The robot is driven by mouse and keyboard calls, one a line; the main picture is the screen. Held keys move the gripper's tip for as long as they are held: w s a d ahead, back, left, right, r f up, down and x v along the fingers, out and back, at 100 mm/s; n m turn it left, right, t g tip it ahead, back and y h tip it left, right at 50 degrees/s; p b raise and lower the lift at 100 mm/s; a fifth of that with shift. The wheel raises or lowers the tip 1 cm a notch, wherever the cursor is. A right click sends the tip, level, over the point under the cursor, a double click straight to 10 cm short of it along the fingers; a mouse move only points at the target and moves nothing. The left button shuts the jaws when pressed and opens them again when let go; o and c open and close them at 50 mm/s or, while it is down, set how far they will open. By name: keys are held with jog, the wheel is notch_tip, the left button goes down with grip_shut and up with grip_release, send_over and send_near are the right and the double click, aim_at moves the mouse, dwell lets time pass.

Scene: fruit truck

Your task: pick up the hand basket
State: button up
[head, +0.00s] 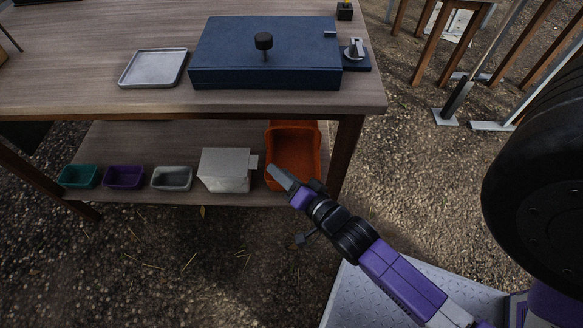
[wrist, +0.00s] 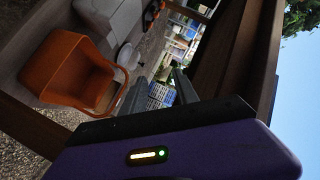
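The orange hand basket (head: 292,150) stands at the right end of the table's lower shelf. In the wrist view the basket (wrist: 65,68) is tilted at the left, and its looped handle reaches toward my left finger. My gripper (head: 281,177) is in front of the basket's lower front in the head view. In the wrist view my gripper (wrist: 160,92) has its two fingers apart with nothing seen held between them. The handle is beside the left finger; I cannot tell whether they touch.
A white box (head: 226,170) stands left of the basket on the lower shelf (head: 130,140), then grey (head: 171,178), purple (head: 123,177) and teal (head: 78,176) bins. A table leg (head: 346,150) is close on the right. The tabletop holds a blue case (head: 225,50) and a tray (head: 153,68).

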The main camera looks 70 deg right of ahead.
jog(key=w+d+f+m+g+h+b, duration=0.1)
jog(key=w+d+f+m+b, duration=0.2)
jog(key=d, duration=0.6)
jog(key=w+d+f+m+g+h+b, duration=0.1)
jog(key=w+d+f+m+b, duration=0.3)
jog(key=d, duration=0.5)
jog(key=w+d+f+m+g+h+b, duration=0.1)
jog(key=w+d+f+m+h+b, duration=0.1)
jog(key=d, duration=0.7)
jog(key=shift+w+f+m+h+b, duration=0.4)
jog(key=shift+w+f+m+b, duration=0.4)
jog(key=shift+f+m+b, duration=0.95)
jog(key=shift+f+n, duration=0.2)
jog(key=shift+n, duration=0.15)
grip_shut()
